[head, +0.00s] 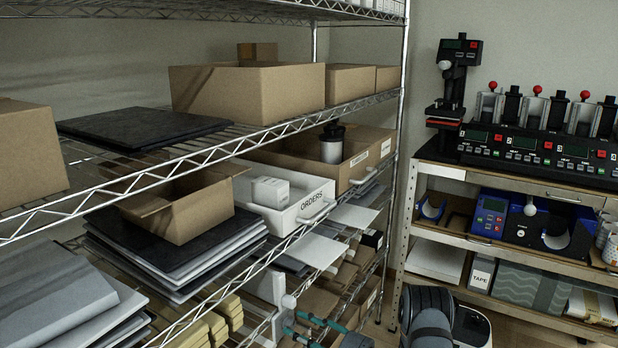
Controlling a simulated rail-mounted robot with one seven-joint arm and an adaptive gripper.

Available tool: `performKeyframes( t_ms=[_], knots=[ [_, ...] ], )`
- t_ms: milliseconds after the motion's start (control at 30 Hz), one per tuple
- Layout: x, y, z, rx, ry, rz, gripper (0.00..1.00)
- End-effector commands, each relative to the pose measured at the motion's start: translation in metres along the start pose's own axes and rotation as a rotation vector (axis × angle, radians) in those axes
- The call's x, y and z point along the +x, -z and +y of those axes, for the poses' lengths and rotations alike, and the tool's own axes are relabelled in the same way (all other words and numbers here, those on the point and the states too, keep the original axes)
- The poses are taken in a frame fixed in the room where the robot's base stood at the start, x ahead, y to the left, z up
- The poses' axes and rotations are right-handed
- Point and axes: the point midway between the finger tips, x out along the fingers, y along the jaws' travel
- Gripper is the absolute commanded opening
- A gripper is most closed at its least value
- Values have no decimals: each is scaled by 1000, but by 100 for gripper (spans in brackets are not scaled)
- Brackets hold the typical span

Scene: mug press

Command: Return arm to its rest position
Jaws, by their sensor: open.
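My gripper (293,323) is at the bottom edge of the head view, in front of the lower shelves of the wire rack (215,155). Its two teal fingers point left and are apart, with nothing visible between them. Its rear part is cut off by the picture's bottom edge. My dark grey arm (428,318) shows to the right of it, also partly cut off.
The rack holds cardboard boxes (247,88), a white ORDERS bin (285,205) and stacked dark sheets. A bench (500,185) with a row of mug presses (540,140) stands at right. A narrow gap of floor separates rack and bench.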

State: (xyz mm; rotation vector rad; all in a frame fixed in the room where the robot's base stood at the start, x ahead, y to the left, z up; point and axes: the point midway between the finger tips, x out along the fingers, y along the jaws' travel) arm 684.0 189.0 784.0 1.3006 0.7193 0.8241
Motion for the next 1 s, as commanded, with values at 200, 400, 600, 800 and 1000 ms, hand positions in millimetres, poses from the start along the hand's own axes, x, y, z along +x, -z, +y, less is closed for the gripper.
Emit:
performKeyframes(
  t_ms=[200,400,600,800,1000],
  knots=[
    [-43,-2,0,4,1,-6,43],
    [-86,-2,0,3,1,-7,43],
    [-84,3,1,-3,-2,8,43],
    [-41,2,0,-3,-2,5,43],
    [2,2,0,-3,-2,5,43]
  ],
)
